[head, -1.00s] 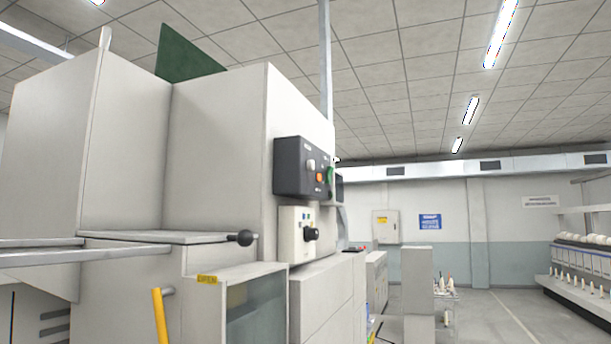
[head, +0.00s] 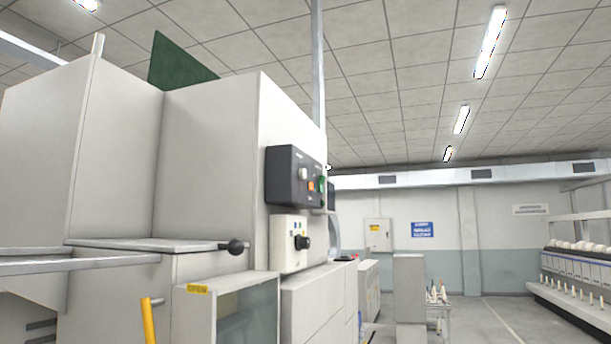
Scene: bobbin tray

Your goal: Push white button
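A dark grey control box (head: 278,176) is fixed to the side of a large pale machine (head: 205,160). On its face is a small white button (head: 303,174), with an orange button (head: 310,186) below and right of it and a green one (head: 321,184) at the right edge. A white panel (head: 283,231) with a black knob (head: 302,242) sits beneath the box. My gripper is not in view, and nothing touches the white button.
A glass-fronted cabinet (head: 245,312) and a yellow bar (head: 149,320) stand in front. Open floor (head: 490,318) lies at right, before a rack of bobbins (head: 575,270).

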